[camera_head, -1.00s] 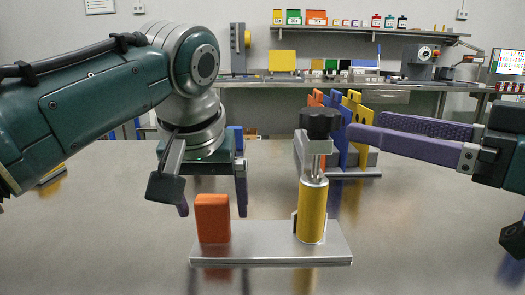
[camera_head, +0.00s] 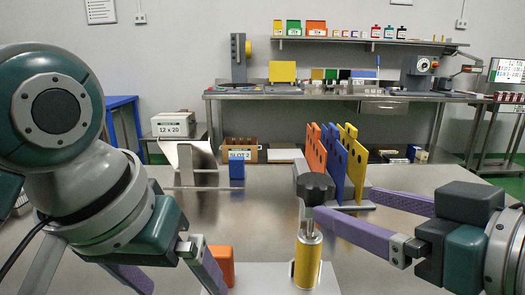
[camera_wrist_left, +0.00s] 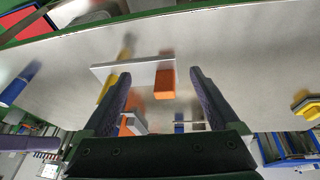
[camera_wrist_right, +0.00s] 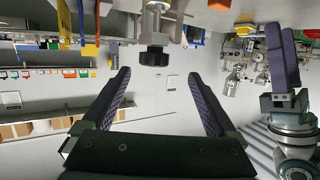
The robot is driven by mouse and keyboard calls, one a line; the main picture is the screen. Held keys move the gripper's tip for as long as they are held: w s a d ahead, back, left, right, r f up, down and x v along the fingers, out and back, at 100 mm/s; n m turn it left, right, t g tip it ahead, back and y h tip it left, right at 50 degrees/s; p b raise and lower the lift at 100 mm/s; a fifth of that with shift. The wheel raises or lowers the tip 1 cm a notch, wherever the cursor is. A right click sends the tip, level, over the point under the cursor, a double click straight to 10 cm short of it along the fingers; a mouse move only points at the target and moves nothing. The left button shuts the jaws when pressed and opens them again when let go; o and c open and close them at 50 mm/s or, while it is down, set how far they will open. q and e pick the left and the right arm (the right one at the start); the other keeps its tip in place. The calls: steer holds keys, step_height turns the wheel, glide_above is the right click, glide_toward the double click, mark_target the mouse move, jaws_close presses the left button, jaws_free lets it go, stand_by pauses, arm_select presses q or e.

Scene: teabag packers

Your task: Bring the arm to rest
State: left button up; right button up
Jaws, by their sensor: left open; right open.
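A metal fixture plate (camera_head: 330,278) stands near the table's front, cut off by the head view's lower edge. It bears an orange block (camera_head: 222,262) and a yellow cylinder (camera_head: 307,262) under a clamp with a black knob (camera_head: 315,187). My left gripper (camera_head: 186,284) is open at the lower left, by the orange block. In the left wrist view the block (camera_wrist_left: 165,84) shows between the spread fingers, which look empty. My right gripper (camera_head: 336,203) is open, its fingers reaching left toward the clamp. In the right wrist view the knob (camera_wrist_right: 154,57) shows between the fingertips, apparently beyond them.
Orange, blue and yellow upright plates (camera_head: 337,160) stand in a rack behind the clamp. A metal stand (camera_head: 190,165) and a blue block (camera_head: 237,170) are at the back left of the table (camera_head: 262,225). A workbench (camera_head: 310,97) lines the wall.

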arm_select(q)
steer(key=s+a+r+m+y+p, duration=0.1)
steer(key=s+a+r+p, duration=0.5)
steer(key=s, duration=0.3)
steer(key=s+a+r+p, duration=0.3)
steer(key=s+r+p, duration=0.2)
steer(key=s+p, duration=0.45)
arm_select(e)
steer(key=s+d+r+m+g+h, duration=0.1)
steer(key=s+d+r+g+h, duration=0.15)
steer(key=s, duration=0.55)
steer(key=s+d+r+m+g+h, duration=0.1)
steer(key=s+d+g+h, duration=0.2)
steer(key=s, duration=0.4)
steer(key=s+d+r+m+g+h, duration=0.1)
steer(key=s+d+g, duration=0.1)
steer(key=s+g, duration=0.45)
arm_select(q)
step_height(320, 180, up, 36)
steer(key=p, duration=3.5)
steer(key=shift+r, duration=0.25)
arm_select(e)
step_height(320, 180, up, 36)
steer(key=t, duration=0.2)
steer(key=shift+s+r, duration=0.15)
steer(key=shift+s, duration=0.15)
arm_select(q)
steer(key=shift+a, duration=0.1)
